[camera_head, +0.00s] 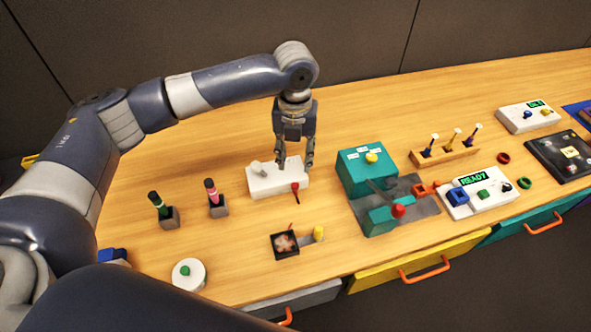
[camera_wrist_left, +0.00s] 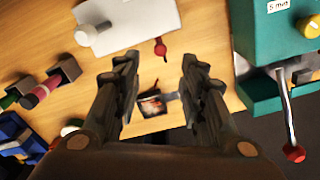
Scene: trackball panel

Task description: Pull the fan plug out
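A white block (camera_head: 272,184) lies on the wooden table, and its edge shows at the top of the left wrist view (camera_wrist_left: 150,22). A pale cylindrical piece (camera_head: 257,168) sits at its left end, also seen in the left wrist view (camera_wrist_left: 92,33); it may be the fan plug, but no fan is clearly recognisable. A small red lever (camera_head: 296,190) sticks out at the block's front edge. My left gripper (camera_head: 295,166) points down over the right part of the block, to the right of the pale piece. Its fingers (camera_wrist_left: 160,68) are apart with nothing between them.
A teal machine (camera_head: 366,172) with a red-knobbed lever stands close on the right. A small dark picture tile (camera_head: 285,245) lies in front. Green and pink handled tools (camera_head: 214,197) stand in grey holders on the left. Bare table lies behind the block.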

